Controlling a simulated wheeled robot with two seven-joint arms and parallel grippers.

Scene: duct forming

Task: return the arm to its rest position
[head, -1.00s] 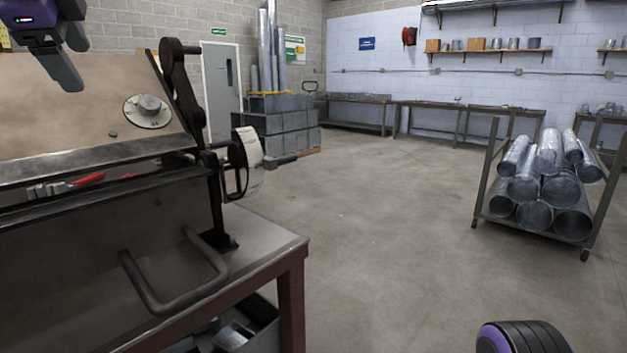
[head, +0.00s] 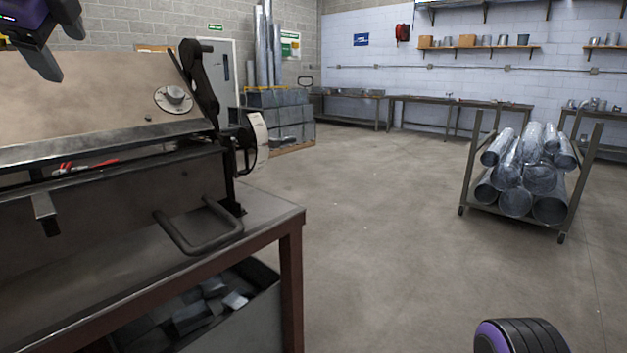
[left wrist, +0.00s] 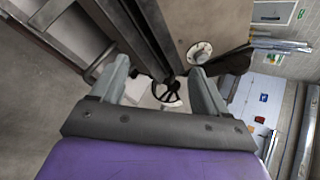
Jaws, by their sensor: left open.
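My left gripper (head: 48,62) is at the top left of the head view, in front of the upper panel of a bending machine (head: 80,95). In the left wrist view its two fingers (left wrist: 160,90) stand apart with nothing between them. The machine's handwheel (left wrist: 166,92) and round dial (left wrist: 200,52) show beyond the fingers, apart from them. A purple and black part of my own body (head: 520,338) shows at the bottom right of the head view.
The machine stands on a red-framed bench (head: 290,285) with a bin of metal scraps (head: 200,310) below. A dark handle (head: 195,245) sticks out from its front. A cart of metal ducts (head: 463,195) stands right. The floor between is clear.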

